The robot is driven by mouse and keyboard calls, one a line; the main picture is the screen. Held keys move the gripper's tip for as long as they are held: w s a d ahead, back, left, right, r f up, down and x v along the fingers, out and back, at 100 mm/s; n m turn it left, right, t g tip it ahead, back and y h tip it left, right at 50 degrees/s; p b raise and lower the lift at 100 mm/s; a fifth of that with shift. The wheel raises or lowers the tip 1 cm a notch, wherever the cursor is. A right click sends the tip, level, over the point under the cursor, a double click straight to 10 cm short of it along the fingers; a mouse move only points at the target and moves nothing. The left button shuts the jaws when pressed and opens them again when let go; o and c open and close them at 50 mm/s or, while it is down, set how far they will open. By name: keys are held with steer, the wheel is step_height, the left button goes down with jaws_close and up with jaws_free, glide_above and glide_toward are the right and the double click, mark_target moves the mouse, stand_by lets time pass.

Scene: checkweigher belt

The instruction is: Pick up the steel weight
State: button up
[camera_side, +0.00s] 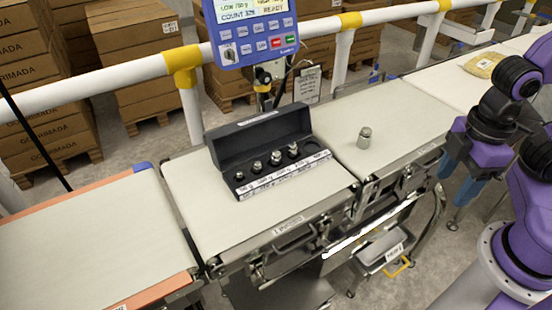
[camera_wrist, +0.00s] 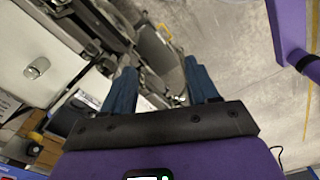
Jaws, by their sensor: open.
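My gripper (camera_side: 459,187) is at the right in the side view, off the front edge of the belt and apart from the weight. In the wrist view its two blue fingers (camera_wrist: 163,84) are spread with nothing between them. An open black case (camera_side: 268,148) on the middle belt holds several more steel weights (camera_side: 275,158) in a row, with an empty round slot at its right end.
A blue display panel (camera_side: 251,30) stands behind the belts. A white guard rail (camera_side: 108,77) with yellow joints runs along the back. A yellowish packet (camera_side: 484,65) lies on the far right belt. A grey tray (camera_side: 380,250) hangs below the front edge. The belt around the lone weight is clear.

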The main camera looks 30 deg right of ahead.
steer(key=w+a+r+n, duration=0.1)
steer(key=w+a+r, duration=0.2)
steer(key=w+a, duration=0.65)
steer(key=n, duration=0.3)
glide_above(276, 153)
steer(key=f, duration=1.3)
steer(key=shift+w+a, duration=0.1)
steer(key=shift+a, duration=0.2)
steer(key=shift+d+f, duration=0.15)
steer(key=shift+f, duration=1.2)
steer(key=shift+d+f, duration=0.15)
steer(key=shift+f, duration=1.15)
jaws_close()
